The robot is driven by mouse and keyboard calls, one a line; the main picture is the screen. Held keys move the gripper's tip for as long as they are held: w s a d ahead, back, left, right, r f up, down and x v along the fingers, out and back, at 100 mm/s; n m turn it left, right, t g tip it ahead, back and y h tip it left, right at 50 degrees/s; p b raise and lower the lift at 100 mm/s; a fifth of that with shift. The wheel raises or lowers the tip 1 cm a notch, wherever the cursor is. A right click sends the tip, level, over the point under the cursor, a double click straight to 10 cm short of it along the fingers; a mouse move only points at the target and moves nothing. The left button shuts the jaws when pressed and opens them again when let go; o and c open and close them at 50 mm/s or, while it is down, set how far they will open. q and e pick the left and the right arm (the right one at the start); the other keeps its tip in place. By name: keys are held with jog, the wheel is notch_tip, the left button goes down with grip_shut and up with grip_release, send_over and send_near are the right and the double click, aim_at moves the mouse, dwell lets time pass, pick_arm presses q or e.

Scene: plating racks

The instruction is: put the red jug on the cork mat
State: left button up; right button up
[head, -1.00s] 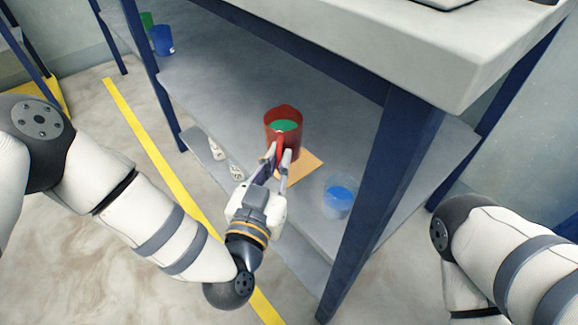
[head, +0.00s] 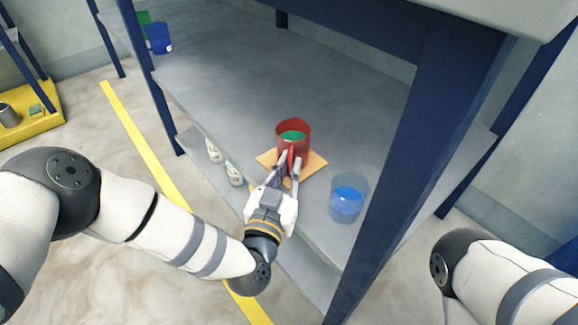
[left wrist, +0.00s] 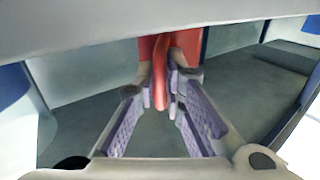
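The red jug (head: 294,130) has green contents and stands upright over the cork mat (head: 317,162) on the shelf. The mat shows to the left and right of the jug; I cannot tell if the jug's base touches it. My left gripper (head: 288,165) is shut on the jug's handle from the front. In the left wrist view the red handle (left wrist: 160,88) is between the two fingertips (left wrist: 161,82), with part of the jug's body behind it. My right arm shows at the lower right, but its gripper is out of view.
A blue transparent cup (head: 348,198) stands right of the mat, near the dark blue rack post (head: 405,165). Two white bottles (head: 234,174) stand on a lower shelf to the left. A blue cup (head: 158,39) and a green one are at the far left. The shelf behind the jug is clear.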

pick_arm(q)
jog(key=shift+o, duration=1.1)
jog(key=shift+r, duration=0.1)
